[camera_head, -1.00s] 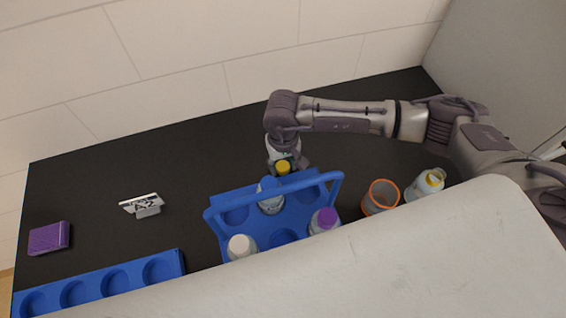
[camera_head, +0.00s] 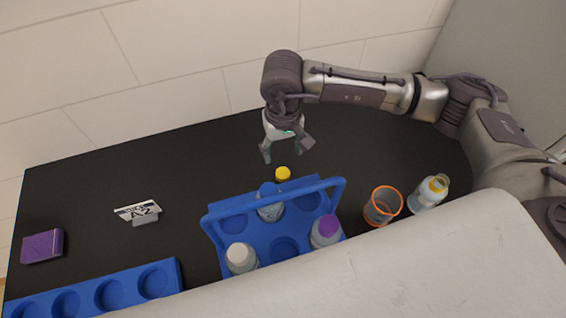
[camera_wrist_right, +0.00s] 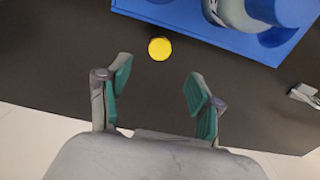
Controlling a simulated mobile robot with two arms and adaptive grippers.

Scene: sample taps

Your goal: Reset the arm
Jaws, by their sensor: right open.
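My right gripper (camera_head: 285,150) is open and empty, with its fingers pointing down above the black table. In the right wrist view its two fingers with green pads (camera_wrist_right: 158,90) are spread apart with nothing between them. A yellow cap (camera_head: 283,173) is below the gripper, just behind the blue carrier. In the right wrist view the yellow cap (camera_wrist_right: 159,48) is beyond the fingertips and apart from them; whether anything is under it is hidden. My left gripper is not in view.
The blue handled carrier (camera_head: 213,233) holds bottles with blue, white and purple caps. Right of it stand an orange-rimmed beaker (camera_head: 382,206) and a yellow-capped bottle (camera_head: 430,193). Left are a label stand (camera_head: 139,212), purple box (camera_head: 42,246) and blue rack (camera_head: 133,275). The back table is clear.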

